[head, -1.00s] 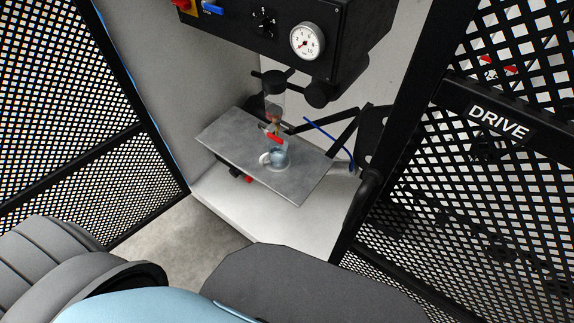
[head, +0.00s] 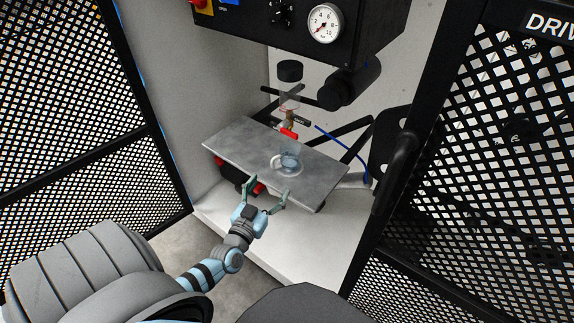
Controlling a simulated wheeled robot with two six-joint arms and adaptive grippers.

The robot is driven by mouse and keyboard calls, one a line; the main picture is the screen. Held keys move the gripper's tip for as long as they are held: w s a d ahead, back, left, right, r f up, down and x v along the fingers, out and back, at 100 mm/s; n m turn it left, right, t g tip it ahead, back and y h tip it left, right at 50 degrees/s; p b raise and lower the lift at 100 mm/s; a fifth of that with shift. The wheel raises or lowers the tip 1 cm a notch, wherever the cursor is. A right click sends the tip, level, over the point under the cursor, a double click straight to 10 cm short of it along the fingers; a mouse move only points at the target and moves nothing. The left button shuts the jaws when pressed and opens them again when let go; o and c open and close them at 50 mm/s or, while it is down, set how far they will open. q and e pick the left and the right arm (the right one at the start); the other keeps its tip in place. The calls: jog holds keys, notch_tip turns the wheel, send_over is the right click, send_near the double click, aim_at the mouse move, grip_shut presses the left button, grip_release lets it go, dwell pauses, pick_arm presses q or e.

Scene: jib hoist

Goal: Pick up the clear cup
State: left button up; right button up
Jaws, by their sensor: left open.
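The clear cup (head: 290,158) is a small bluish see-through vessel near the middle of a grey metal plate (head: 232,141). A pale ring-like part shows at its left side and base. My left gripper (head: 268,189) is open and empty at the plate's front edge, in front of and below the cup in the picture. Its two greenish fingers are spread and apart from the cup. A brass fitting with a red lever (head: 289,133) shows just behind and above the cup. I cannot tell whether they touch. My right gripper is out of view.
A black box with a gauge (head: 324,23) hangs above the plate. A black knob (head: 290,71) and a clear part (head: 289,103) stand over the fitting. A blue hose (head: 343,145) runs at right. Black mesh panels flank both sides. The plate's left part is bare.

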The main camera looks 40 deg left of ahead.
aim_at(285, 160)
pick_arm(q)
jog(key=b+x, duration=0.2)
jog(key=x, duration=0.4)
jog(key=shift+w+a, duration=0.1)
jog(key=shift+w, duration=0.15)
jog(key=b+x, duration=0.2)
jog(key=x, duration=0.4)
jog(key=shift+r+b, duration=0.1)
jog(key=shift+b, duration=0.3)
jog(key=shift+w+r, duration=0.1)
jog(key=shift+w, duration=0.05)
jog(key=c, duration=1.3)
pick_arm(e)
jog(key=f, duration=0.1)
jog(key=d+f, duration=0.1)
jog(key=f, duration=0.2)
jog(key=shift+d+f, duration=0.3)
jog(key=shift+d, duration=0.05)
